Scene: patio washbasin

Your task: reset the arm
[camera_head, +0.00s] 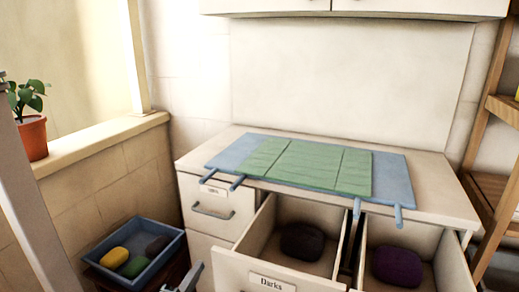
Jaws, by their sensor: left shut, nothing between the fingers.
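My left gripper (183,281) shows only in part at the bottom edge, just right of the blue tray and left of the open drawer front. It is shut and empty. The rest of the left arm is out of the picture. My right gripper is not in view.
An open drawer labelled Darks (237,266) holds a dark bundle (302,242). A second open drawer (452,262) beside it holds a purple bundle (397,267). Green cloth (310,166) lies on a blue mat (392,182) on the counter. The blue tray (172,246) holds yellow, green and dark pieces.

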